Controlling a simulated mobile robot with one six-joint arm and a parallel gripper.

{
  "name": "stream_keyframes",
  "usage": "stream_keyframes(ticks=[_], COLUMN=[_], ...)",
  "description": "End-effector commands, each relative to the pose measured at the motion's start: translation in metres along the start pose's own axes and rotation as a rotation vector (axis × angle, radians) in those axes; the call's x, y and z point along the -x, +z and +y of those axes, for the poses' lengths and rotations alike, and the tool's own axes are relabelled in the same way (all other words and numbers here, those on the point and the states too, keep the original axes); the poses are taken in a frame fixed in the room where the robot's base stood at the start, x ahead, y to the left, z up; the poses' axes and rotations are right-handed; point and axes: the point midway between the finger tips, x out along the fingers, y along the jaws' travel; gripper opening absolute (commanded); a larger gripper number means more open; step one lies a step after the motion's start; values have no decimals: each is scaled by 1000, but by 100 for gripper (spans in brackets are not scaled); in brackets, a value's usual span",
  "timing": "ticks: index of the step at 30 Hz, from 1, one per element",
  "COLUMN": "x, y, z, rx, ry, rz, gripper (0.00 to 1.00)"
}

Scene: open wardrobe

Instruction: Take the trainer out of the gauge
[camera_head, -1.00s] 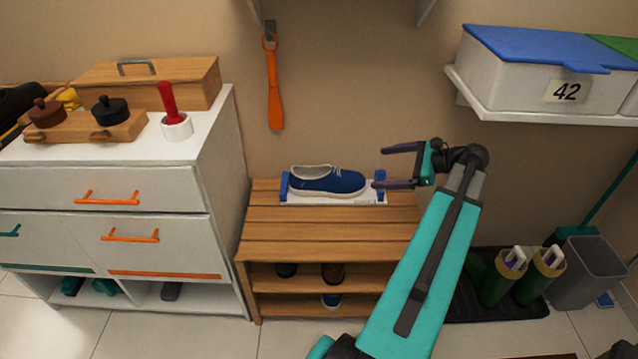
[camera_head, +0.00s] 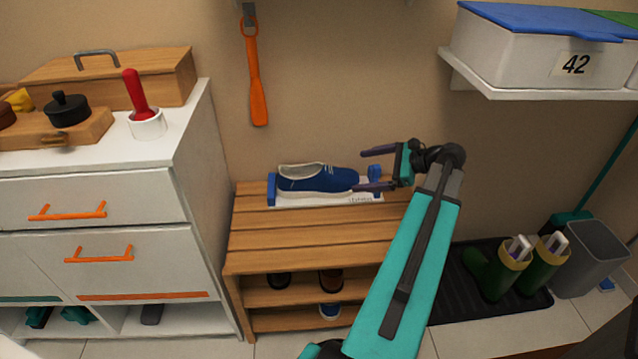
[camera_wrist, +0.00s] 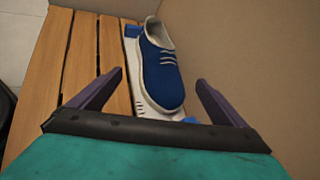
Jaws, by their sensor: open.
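The trainer (camera_head: 318,179) is blue with a white sole and pale laces. It lies in the gauge (camera_head: 322,201), a white tray with blue end pieces, on top of the slatted wooden bench. In the wrist view the trainer (camera_wrist: 160,66) points its toe toward me, and the gauge (camera_wrist: 150,108) shows along its left side. My gripper (camera_head: 370,170) is open at the right, toe end of the trainer. In the wrist view my two fingers (camera_wrist: 160,88) stand spread to either side of the toe, with nothing held.
The wooden bench (camera_head: 290,240) has more shoes on lower shelves. A white drawer cabinet (camera_head: 100,190) stands left. An orange shoehorn (camera_head: 256,80) hangs on the wall above. A shelf (camera_head: 560,92) with a box numbered 42 is at upper right. Green boots (camera_head: 500,272) stand on a dark mat.

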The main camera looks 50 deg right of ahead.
Motion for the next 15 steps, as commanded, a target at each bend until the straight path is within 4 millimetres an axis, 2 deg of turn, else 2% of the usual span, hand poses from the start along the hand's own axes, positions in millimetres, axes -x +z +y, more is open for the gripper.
stream_keyframes(ticks=[8, 15], x=[-16, -49], y=[3, 3], z=[3, 4], rx=[4, 6], ry=[10, 12], rz=[-3, -4], gripper=[96, 96])
